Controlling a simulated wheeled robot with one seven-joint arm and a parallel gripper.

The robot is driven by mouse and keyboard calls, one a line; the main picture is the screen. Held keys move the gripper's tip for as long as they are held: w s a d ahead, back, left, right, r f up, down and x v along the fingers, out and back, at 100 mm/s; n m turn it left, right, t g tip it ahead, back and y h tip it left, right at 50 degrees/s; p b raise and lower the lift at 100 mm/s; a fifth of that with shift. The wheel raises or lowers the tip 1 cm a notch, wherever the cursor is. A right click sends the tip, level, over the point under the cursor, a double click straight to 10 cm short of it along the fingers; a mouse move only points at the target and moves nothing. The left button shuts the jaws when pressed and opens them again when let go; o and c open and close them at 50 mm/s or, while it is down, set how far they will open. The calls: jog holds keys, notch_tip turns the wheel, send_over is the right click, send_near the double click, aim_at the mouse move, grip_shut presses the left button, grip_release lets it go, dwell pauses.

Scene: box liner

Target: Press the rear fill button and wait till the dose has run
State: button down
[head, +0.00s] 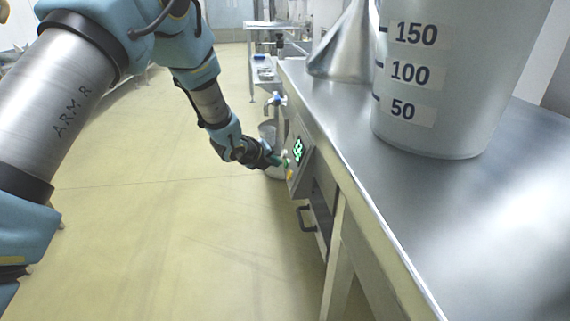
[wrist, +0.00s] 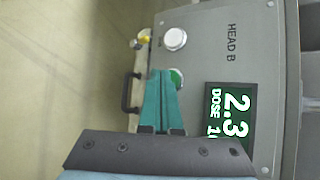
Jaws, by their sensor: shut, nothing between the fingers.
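The grey control panel (head: 301,160) is on the side of the steel bench. It also fills much of the wrist view, marked HEAD B (wrist: 232,42). Its display (wrist: 229,118) reads 2.3 in large digits, with DOSE and a cut-off number below. A green button (wrist: 178,78) is partly hidden by the tips of my gripper (wrist: 165,73), whose teal fingers are shut and empty. The tips look to be at this button; I cannot tell whether it is pressed in. A white button (wrist: 174,39) is clear of the fingers. My gripper (head: 279,160) reaches the panel's near side in the head view.
A large graduated container (head: 450,75) and a metal funnel-shaped vessel (head: 342,45) stand on the bench (head: 480,215). A dark handle (head: 304,219) sticks out below the panel. A shelved trolley (head: 265,62) stands beyond. The floor to the left is open.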

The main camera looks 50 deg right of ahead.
jog(key=shift+w+a+r, duration=0.1)
jog(key=shift+w+a, duration=0.1)
jog(key=shift+a, duration=0.05)
jog(key=shift+w+a+r+p, duration=0.25)
jog(key=shift+w+a, duration=0.25)
jog(key=shift+a, duration=0.1)
jog(key=shift+w+a+r+p, duration=0.3)
jog(key=shift+w+a, duration=0.2)
jog(key=shift+a, duration=0.1)
jog(key=shift+w+a+r+p, duration=0.25)
jog(key=shift+w+a, duration=0.25)
jog(key=shift+a, duration=0.1)
jog(key=w+a+r+p, duration=0.6)
jog(key=a+r+p, duration=0.1)
jog(key=r, duration=0.3)
jog(key=shift+w+a+p, duration=0.15)
jog(key=shift+a+p, duration=0.25)
jog(key=shift+p, duration=0.25)
